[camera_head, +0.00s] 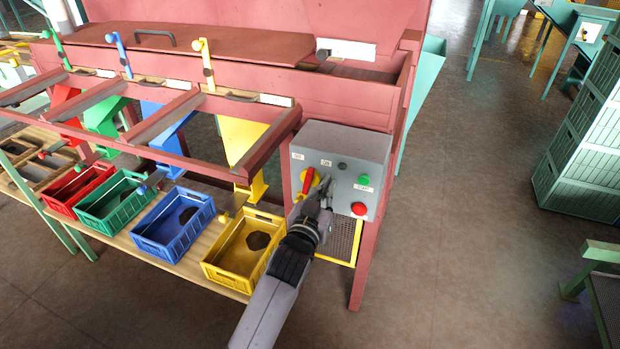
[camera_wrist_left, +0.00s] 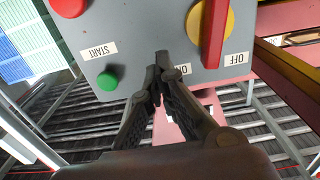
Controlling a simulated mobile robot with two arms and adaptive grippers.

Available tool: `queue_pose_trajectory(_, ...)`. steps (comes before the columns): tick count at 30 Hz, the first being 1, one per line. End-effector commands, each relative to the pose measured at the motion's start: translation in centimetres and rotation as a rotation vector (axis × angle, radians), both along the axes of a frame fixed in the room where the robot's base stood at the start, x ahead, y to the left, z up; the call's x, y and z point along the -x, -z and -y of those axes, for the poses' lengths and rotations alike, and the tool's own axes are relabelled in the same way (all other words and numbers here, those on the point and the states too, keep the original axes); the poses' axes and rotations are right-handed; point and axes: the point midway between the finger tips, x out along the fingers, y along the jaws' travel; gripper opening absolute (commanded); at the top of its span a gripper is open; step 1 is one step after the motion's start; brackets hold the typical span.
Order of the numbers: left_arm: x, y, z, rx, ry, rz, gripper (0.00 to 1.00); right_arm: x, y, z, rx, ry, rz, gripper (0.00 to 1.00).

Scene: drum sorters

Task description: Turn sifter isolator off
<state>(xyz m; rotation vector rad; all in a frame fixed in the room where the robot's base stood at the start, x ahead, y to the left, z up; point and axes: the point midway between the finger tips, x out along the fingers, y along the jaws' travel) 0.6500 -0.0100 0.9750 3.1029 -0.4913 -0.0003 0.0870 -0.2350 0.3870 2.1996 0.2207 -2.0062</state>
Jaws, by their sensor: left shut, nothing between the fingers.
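The sifter isolator is a red handle (camera_head: 307,183) on a yellow dial, at the left of a grey control box (camera_head: 374,150). In the left wrist view, inverted, the red handle (camera_wrist_left: 215,35) crosses the yellow dial (camera_wrist_left: 230,25). Its near end lies between the OFF label (camera_wrist_left: 237,60) and the ON label (camera_wrist_left: 180,70). My left gripper (camera_head: 326,187) is shut and empty in front of the box, just right of the handle. In the left wrist view its fingertips (camera_wrist_left: 159,68) overlap the panel edge beside ON, apart from the handle. My right gripper is not in view.
The box also has a green START button (camera_head: 364,180) and a red button (camera_head: 359,209). A yellow crate (camera_head: 210,268) and a blue crate (camera_head: 140,243) stand on the shelf left of my arm. Open floor (camera_head: 470,220) lies to the right.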

Motion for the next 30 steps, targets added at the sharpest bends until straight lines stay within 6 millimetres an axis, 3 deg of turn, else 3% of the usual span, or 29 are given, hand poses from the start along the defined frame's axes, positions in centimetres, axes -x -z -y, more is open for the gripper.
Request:
queue_pose_trajectory(11, -0.1, 0.0, 0.0, 0.0, 0.0, 0.0, 0.0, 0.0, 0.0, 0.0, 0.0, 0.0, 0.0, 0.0)
queue_pose_trajectory(30, -1.8, 0.1, 0.6, 0.0, 0.0, 0.0, 0.0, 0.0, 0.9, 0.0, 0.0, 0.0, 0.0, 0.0)
